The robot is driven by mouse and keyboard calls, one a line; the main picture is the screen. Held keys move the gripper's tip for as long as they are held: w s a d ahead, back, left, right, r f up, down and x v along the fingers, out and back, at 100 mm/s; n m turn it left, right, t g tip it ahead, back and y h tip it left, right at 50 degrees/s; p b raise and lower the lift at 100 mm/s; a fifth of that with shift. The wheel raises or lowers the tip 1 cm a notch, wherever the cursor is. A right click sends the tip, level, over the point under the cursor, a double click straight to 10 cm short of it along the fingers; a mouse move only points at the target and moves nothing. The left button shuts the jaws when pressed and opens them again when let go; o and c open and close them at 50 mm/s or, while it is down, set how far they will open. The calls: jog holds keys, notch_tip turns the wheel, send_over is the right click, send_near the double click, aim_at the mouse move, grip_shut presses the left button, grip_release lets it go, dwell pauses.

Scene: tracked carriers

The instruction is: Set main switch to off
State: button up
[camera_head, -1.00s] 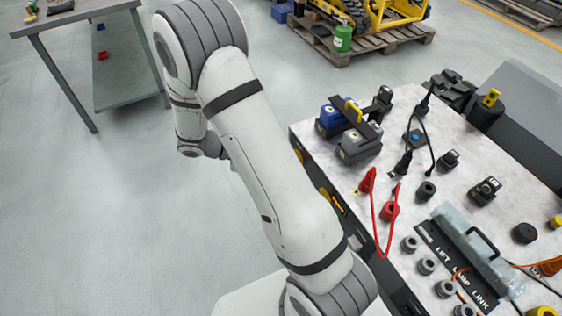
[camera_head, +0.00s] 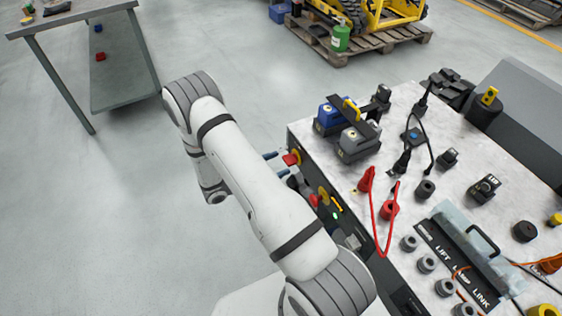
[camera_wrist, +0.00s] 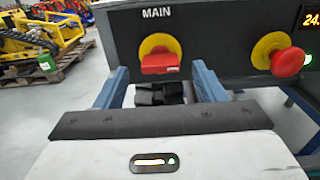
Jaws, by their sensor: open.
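The main switch (camera_wrist: 160,63) is a red handle on a round yellow plate, under the white word MAIN on a dark panel in the wrist view. Its handle looks broad and lies level. In the head view the switch (camera_head: 291,159) sticks out of the console's front side. My gripper (camera_wrist: 160,68) is open, with one blue finger to the left of the handle and one to the right. Gaps show between fingers and handle. In the head view the fingertips of my gripper (camera_head: 276,164) are close to the switch, partly hidden by my arm.
A red mushroom button (camera_wrist: 287,61) on a yellow plate sits right of the switch, near a lit display (camera_wrist: 312,18). The console top (camera_head: 310,142) carries battery packs (camera_head: 347,128), cables and knobs. A grey table (camera_head: 70,18) stands at the far left. Open floor lies between.

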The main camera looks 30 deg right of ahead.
jog(key=shift+d, duration=0.9)
jog(key=shift+c, duration=0.4)
jog(key=c, duration=0.9)
